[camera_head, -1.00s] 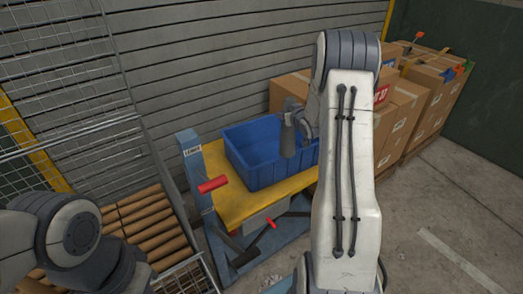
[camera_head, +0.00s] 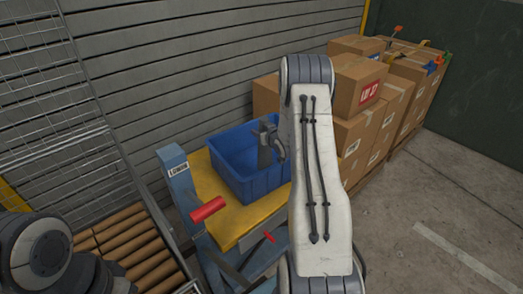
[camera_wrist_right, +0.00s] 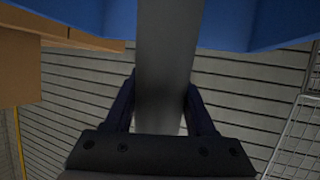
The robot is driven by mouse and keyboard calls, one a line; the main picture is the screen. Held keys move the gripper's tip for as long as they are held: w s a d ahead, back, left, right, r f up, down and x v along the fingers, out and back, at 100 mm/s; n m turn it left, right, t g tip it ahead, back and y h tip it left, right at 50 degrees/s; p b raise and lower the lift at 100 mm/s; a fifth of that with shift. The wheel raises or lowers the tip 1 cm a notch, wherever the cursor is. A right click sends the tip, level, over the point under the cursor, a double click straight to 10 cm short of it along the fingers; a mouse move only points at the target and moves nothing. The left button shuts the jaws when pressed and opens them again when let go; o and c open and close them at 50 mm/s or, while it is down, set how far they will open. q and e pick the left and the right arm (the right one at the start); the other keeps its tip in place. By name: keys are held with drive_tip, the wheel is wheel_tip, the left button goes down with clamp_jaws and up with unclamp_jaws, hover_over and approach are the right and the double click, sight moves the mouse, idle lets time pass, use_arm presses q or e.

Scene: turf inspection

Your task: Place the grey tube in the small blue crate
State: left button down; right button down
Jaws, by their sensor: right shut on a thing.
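The grey tube (camera_head: 265,148) stands roughly upright in the right part of the small blue crate's (camera_head: 228,178) outline in the head view. How deep it sits inside the crate, and whether it touches the floor, I cannot tell. My right gripper (camera_head: 278,149) is shut on the tube, partly hidden by my own arm. In the right wrist view my right gripper (camera_wrist_right: 160,108) has its two dark fingers on either side of the tube (camera_wrist_right: 166,55), with blue crate wall (camera_wrist_right: 235,22) beyond. My left arm shows at the lower left, but its gripper is out of frame.
The crate sits on a yellow-topped bench (camera_head: 222,219) with a blue frame and red handles (camera_head: 208,210). Stacked cardboard boxes (camera_head: 357,84) stand to the right. A roller conveyor (camera_head: 130,240) and wire mesh (camera_head: 50,90) are at the left. Concrete floor is clear at the right.

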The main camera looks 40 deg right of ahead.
drive_tip(key=shift+f, duration=2.8)
drive_tip(key=shift+c, duration=1.1)
unclamp_jaws()
drive_tip(key=shift+s, duration=0.1)
drive_tip(key=v, duration=1.2)
